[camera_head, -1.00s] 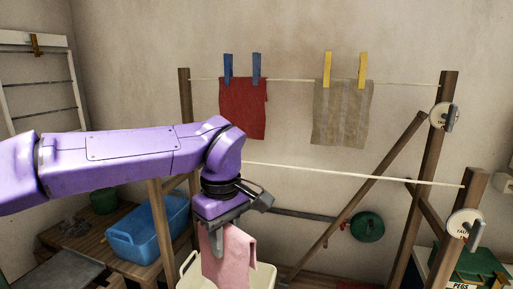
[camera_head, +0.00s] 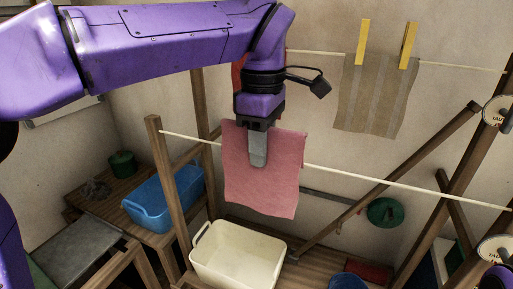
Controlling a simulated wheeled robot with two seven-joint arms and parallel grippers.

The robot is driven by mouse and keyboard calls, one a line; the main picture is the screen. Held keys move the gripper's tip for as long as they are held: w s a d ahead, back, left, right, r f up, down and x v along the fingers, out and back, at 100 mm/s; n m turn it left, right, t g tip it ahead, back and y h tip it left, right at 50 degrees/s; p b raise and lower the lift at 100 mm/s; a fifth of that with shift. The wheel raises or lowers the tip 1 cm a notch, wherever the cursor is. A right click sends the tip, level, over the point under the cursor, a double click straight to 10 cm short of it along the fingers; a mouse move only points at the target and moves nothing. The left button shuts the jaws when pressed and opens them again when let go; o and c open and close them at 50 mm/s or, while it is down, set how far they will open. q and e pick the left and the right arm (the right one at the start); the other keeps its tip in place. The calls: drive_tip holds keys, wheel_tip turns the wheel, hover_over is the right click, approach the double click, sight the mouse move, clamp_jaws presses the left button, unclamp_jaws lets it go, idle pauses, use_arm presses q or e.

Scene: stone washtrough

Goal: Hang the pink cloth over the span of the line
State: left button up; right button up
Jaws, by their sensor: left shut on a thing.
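The pink cloth (camera_head: 270,190) hangs spread and nearly flat from my left gripper (camera_head: 258,155), which is shut on its upper part. Its top edge stands above the level of the near line (camera_head: 375,180), and the cloth hides the middle of that line. It appears in front of the line; I cannot tell whether they touch. The near line runs from the left wooden post (camera_head: 168,185) down to the right, bare on both sides of the cloth. My right gripper is not in view.
An empty cream basin (camera_head: 238,258) stands below the cloth. A beige cloth (camera_head: 375,95) hangs on the back line from yellow pegs (camera_head: 363,42); a red cloth there is mostly hidden by my arm. A blue tub (camera_head: 165,198) sits left. A diagonal brace (camera_head: 390,180) stands behind the near line.

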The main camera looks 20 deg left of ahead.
use_arm(q)
drive_tip(key=w+p, duration=0.2)
drive_tip(key=w, duration=0.2)
drive_tip(key=shift+w+r, duration=0.15)
drive_tip(key=shift+w, duration=0.25)
wheel_tip(320, 180, down, 3)
drive_tip(key=shift+r+b, duration=0.1)
drive_tip(key=shift+b, duration=0.9)
wheel_tip(320, 180, down, 5)
drive_tip(key=b, duration=0.3)
drive_tip(key=o, duration=0.9)
wheel_tip(320, 180, up, 7)
drive_tip(key=p, duration=0.7)
drive_tip(key=shift+p, duration=0.35)
